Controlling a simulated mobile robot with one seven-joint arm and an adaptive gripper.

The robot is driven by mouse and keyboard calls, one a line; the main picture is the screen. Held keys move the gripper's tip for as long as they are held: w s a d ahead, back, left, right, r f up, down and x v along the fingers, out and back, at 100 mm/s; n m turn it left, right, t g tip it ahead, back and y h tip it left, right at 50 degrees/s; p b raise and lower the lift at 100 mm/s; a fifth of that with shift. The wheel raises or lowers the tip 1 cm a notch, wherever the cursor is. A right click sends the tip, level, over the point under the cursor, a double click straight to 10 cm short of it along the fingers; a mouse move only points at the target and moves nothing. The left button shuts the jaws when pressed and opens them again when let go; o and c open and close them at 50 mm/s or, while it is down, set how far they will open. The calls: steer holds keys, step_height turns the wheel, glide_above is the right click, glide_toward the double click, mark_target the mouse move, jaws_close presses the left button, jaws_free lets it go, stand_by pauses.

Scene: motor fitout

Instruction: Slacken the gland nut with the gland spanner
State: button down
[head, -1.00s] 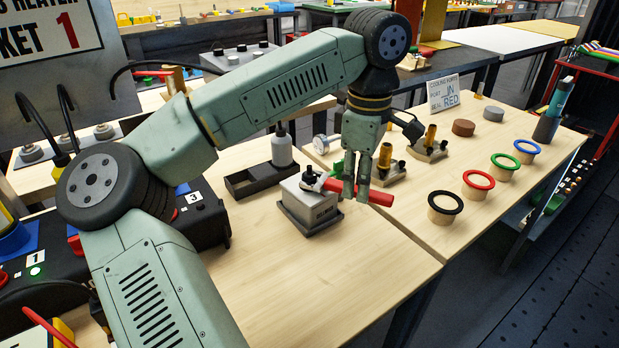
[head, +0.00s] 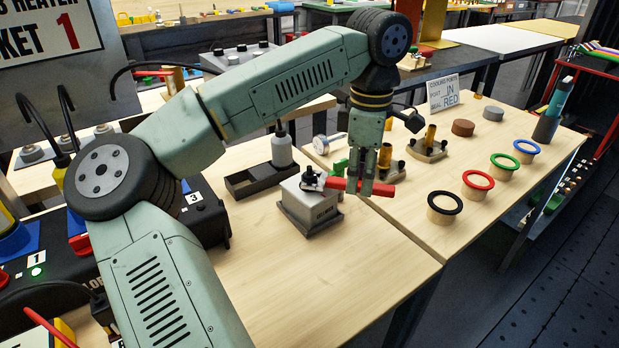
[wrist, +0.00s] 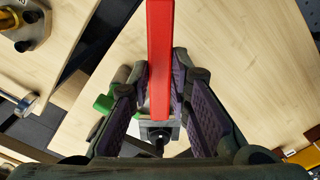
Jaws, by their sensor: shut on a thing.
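The gland spanner has a red handle (head: 350,185) and a dark head (head: 311,180). The head sits at the top of a grey block (head: 312,208) on the wooden bench, where the gland nut appears to be. The nut itself is hidden or too small to tell apart. My gripper (head: 374,188) is shut on the red handle, to the right of the block. In the wrist view the red handle (wrist: 160,60) runs between my fingers towards the dark fitting (wrist: 159,134) on the block.
A dark tray (head: 262,181) with a grey bottle (head: 281,150) stands behind the block. Black (head: 445,202), red (head: 478,181), green and blue rings stand to the right. The bench front is clear.

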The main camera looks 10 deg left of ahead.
steer(key=shift+w+n, duration=0.2)
steer(key=shift+n, duration=0.1)
steer(key=shift+w+n, duration=0.4)
stand_by(0.5)
steer(key=shift+w+n, duration=0.45)
steer(key=shift+n, duration=0.15)
steer(key=shift+w+p, duration=0.15)
steer(key=shift+p, duration=0.15)
steer(key=shift+w+a+n, duration=0.15)
steer(key=shift+w+n, duration=0.2)
steer(key=shift+n, duration=0.25)
steer(key=shift+w, duration=0.1)
